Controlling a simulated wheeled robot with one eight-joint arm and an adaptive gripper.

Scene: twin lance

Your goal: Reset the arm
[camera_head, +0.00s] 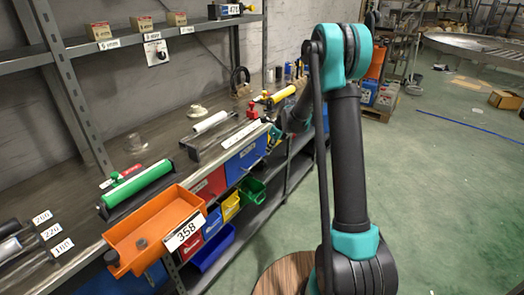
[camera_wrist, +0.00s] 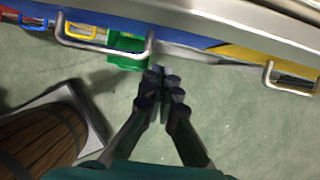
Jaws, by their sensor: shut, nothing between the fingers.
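My arm (camera_head: 350,150) stands upright at the right of the head view, black with teal joints, and bends over toward the bench. My gripper shows in the wrist view (camera_wrist: 160,88), with its dark fingertips together and nothing between them. It is over the green floor, just below the bench edge and near a green bin (camera_wrist: 128,50). In the head view the gripper is mostly hidden behind the arm links near the bench front.
An orange tray (camera_head: 150,236) labelled 358 sits at the bench's near edge. A green cylinder (camera_head: 140,184), a white one (camera_head: 210,122) and a yellow one (camera_head: 283,94) lie along the bench. Metal handles (camera_wrist: 100,48) stick out from the bench front. A wooden barrel (camera_wrist: 40,140) stands lower left.

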